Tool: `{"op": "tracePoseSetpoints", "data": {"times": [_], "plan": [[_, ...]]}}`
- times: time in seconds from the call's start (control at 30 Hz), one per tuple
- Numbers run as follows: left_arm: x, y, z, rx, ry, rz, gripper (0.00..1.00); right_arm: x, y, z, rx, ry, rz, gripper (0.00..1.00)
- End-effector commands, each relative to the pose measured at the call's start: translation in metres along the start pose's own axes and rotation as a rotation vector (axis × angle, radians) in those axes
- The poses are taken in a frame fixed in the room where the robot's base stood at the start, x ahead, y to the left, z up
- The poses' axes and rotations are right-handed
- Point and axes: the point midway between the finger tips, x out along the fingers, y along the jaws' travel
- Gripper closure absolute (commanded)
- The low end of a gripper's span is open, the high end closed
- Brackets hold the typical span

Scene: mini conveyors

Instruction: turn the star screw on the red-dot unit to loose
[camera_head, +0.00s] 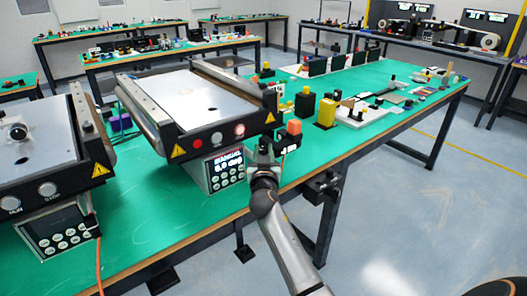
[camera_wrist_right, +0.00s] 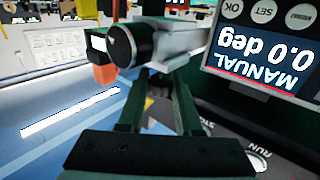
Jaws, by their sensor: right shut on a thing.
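I cannot tell whether that light is the red dot of the unit. My right gripper (camera_head: 268,150) is at this conveyor's front right corner, beside its control box. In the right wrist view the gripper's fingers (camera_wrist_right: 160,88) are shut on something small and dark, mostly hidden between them. A dark round knob (camera_wrist_right: 126,46) with a pale rim shows just beyond the fingertips. I cannot make out a star shape. My left gripper is not in view.
The control box screen (camera_head: 228,161) reads MANUAL and 0.0 deg in the wrist view (camera_wrist_right: 265,60). An orange block (camera_head: 294,127) stands right of my gripper. A second conveyor (camera_head: 40,130) is at left. Yellow (camera_head: 326,113) and black blocks stand behind on the green table (camera_head: 150,225).

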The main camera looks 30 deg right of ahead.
Motion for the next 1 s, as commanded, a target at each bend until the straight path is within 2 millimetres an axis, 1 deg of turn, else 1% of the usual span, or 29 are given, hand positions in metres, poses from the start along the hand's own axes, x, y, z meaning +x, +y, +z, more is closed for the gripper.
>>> {"op": "tracePoseSetpoints", "data": {"times": [0.27,0.4,0.5,0.73,0.83,1.0], "plan": [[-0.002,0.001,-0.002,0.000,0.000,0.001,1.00,0.000,0.001,-0.001,-0.002,-0.001,-0.007,1.00],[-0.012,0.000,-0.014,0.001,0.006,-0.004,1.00,0.001,0.001,-0.004,-0.007,-0.004,-0.070,1.00],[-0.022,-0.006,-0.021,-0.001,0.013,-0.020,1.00,0.001,0.001,-0.006,-0.010,-0.005,-0.146,1.00],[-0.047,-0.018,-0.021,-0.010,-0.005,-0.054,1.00,0.001,0.000,-0.006,-0.009,-0.002,-0.313,1.00],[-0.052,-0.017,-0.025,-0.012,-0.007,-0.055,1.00,0.001,-0.001,-0.005,-0.008,0.000,-0.364,1.00],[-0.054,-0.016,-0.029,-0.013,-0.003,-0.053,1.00,0.000,0.000,-0.002,-0.001,0.001,-0.397,1.00]]}}
